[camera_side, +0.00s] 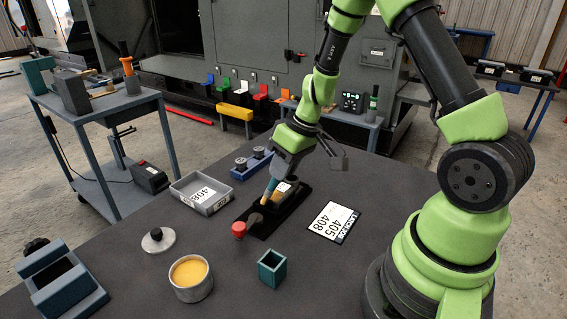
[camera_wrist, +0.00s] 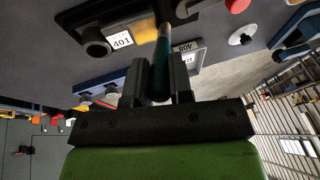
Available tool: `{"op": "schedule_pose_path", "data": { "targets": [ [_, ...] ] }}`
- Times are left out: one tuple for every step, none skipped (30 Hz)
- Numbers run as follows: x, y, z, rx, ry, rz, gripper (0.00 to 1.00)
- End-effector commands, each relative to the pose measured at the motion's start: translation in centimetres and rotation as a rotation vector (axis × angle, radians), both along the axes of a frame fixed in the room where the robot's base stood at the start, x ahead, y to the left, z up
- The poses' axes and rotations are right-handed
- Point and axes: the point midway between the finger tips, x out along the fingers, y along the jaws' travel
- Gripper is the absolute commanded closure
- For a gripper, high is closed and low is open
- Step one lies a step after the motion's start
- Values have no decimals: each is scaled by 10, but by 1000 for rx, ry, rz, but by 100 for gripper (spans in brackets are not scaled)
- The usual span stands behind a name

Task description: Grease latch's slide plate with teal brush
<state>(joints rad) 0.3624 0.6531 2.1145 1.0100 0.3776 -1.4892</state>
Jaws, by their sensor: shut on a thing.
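My gripper (camera_side: 279,170) is shut on the teal brush (camera_side: 271,186), which slants down with its tan end low over the black latch (camera_side: 292,203). In the wrist view the teal brush (camera_wrist: 161,62) stands between the two fingers of my gripper (camera_wrist: 162,82). The latch has a dark base, a label reading 401 (camera_wrist: 121,40) and a yellowish patch (camera_wrist: 144,28) beside the brush. I cannot tell whether the brush tip touches the slide plate. The open grease pot (camera_side: 190,277), filled with yellow grease, stands at the front left of the latch.
A red knob (camera_side: 238,229) stands by the latch's near end. A grey tray (camera_side: 186,203), blue rack (camera_side: 240,172), pot lid (camera_side: 158,240), teal square holder (camera_side: 272,268) and label card (camera_side: 333,222) surround it. A dark block fixture (camera_side: 62,285) is at front left.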

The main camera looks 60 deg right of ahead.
Motion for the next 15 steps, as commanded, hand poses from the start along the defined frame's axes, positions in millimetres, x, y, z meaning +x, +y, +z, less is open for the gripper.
{"op": "schedule_pose_path", "data": {
  "targets": [
    [1,-10,0,-15,-5,-7,100],
    [1,-13,0,-16,-6,-8,100],
    [0,-17,-1,-18,-5,-8,100],
    [1,-20,-1,-19,-6,-8,100],
    [1,-23,-1,-20,-7,-8,100],
    [1,-27,-1,-20,-8,-8,100],
    [1,-29,-1,-20,-8,-8,100],
    [1,-32,-1,-21,-8,-9,100],
    [2,-36,0,-22,-10,-8,100],
    [2,-39,2,-24,-11,-8,100],
    [1,-42,3,-25,-11,-10,100],
    [1,-46,8,-26,-9,-8,100],
    [0,-49,10,-28,-8,-8,100],
    [1,-47,17,-29,-10,-5,100],
    [0,-47,26,-31,-8,-5,100]
  ]
}}
